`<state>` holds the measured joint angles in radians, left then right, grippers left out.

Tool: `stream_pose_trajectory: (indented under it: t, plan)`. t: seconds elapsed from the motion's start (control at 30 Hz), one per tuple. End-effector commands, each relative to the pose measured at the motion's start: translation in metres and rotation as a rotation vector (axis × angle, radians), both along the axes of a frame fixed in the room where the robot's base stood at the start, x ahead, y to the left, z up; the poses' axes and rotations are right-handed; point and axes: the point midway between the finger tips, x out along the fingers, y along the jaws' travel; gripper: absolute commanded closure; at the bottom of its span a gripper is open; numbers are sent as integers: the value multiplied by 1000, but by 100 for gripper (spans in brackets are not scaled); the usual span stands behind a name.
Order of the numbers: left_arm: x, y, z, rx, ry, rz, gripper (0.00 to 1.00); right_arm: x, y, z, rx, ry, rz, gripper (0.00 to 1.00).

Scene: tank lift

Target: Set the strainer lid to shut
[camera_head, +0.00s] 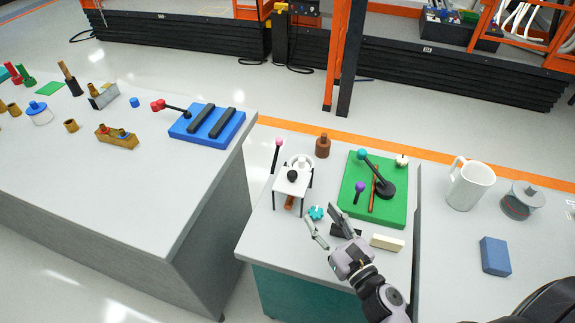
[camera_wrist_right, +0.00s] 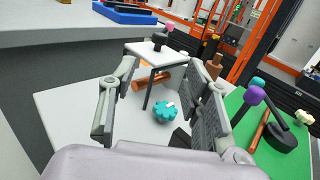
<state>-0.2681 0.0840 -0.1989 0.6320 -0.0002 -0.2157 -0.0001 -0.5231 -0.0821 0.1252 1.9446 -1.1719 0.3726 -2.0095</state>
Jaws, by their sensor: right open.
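No part is clearly marked as the strainer lid. A grey round body with a flat top and knob (camera_head: 523,194) stands on the right bench. A small white stand (camera_head: 291,182) with a black knob and a pale ring stands on the middle bench. The stand also shows in the right wrist view (camera_wrist_right: 157,53). My right gripper (camera_head: 321,213) is open and empty, just in front of the stand. A turquoise lobed knob (camera_wrist_right: 166,111) shows between its fingers, low near the bench. Contact with it cannot be told. My left gripper is not in view.
A green board (camera_head: 395,208) with levers lies right of the stand. A brown bottle-like piece (camera_head: 322,147) stands behind it. A white pitcher (camera_head: 470,185) and blue block (camera_head: 495,256) are on the right bench. The left bench (camera_head: 90,185) has bare room in front.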

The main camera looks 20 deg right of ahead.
Motion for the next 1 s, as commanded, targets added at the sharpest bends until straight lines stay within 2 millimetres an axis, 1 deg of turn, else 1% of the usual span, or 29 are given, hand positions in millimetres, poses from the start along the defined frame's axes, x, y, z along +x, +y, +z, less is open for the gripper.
stream_pose_trajectory:
  t: [0.03, 0.1, 0.2, 0.27, 0.33, 0.37, 0.53, 0.6, 0.63, 0.7, 0.8, 1.0]
  plan:
    - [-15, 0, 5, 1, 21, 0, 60, 9, 2, 5, 2, -3, 0, 56]
    - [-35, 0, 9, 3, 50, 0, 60, 22, 4, 6, 2, -5, 1, 56]
    - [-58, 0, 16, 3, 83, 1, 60, 44, 9, 7, 3, -5, 0, 56]
    - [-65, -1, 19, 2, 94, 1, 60, 57, 11, 6, 4, -3, -1, 56]
    - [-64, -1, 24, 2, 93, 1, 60, 72, 14, 6, 4, -3, -1, 56]
    - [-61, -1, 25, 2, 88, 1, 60, 79, 15, 6, 5, -3, -1, 56]
    - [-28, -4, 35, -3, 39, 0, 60, 114, 22, 5, 6, -3, -2, 56]
    - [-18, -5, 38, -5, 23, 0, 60, 127, 24, 4, 6, -2, -2, 56]
    - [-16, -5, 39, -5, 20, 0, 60, 132, 25, 4, 5, -2, -2, 56]
    - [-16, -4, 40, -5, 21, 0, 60, 142, 27, 3, 5, -2, -2, 56]
    - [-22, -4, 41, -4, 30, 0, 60, 152, 29, 3, 5, -2, -1, 56]
    - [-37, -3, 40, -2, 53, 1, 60, 160, 31, 1, 5, -1, -1, 56]
